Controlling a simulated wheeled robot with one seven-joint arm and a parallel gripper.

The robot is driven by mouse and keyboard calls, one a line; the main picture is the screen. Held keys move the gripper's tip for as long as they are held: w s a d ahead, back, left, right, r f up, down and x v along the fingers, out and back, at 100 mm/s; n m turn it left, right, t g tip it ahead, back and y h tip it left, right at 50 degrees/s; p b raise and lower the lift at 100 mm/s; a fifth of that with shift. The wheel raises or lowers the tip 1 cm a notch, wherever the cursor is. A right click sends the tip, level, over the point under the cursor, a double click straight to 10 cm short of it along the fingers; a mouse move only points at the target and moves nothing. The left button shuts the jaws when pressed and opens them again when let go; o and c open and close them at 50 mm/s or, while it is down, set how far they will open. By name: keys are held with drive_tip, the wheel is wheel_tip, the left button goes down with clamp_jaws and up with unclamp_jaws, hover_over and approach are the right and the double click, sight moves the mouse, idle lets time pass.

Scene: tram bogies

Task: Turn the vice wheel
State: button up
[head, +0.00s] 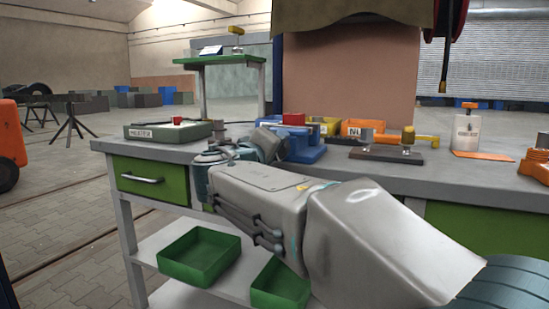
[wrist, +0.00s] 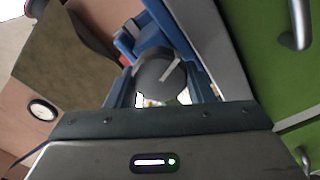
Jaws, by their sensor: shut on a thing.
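The vice (head: 305,150) is blue and stands at the bench's front edge, with a red block (head: 293,119) at its top. Its blue body also shows in the wrist view (wrist: 146,38). The vice wheel (wrist: 152,72) is a dark grey disc with a pale line across its face. My gripper (wrist: 160,88) has one finger on each side of the wheel and is shut on it.
The grey bench (head: 455,177) has a green drawer (head: 150,182) below. A green-edged tray (head: 168,131) stands left. Green trays (head: 199,257) sit on the lower shelf.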

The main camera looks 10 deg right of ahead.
idle(0.4)
drive_tip(key=o, duration=1)
drive_tip(key=p+v, duration=0.3)
drive_tip(key=v, duration=1.1)
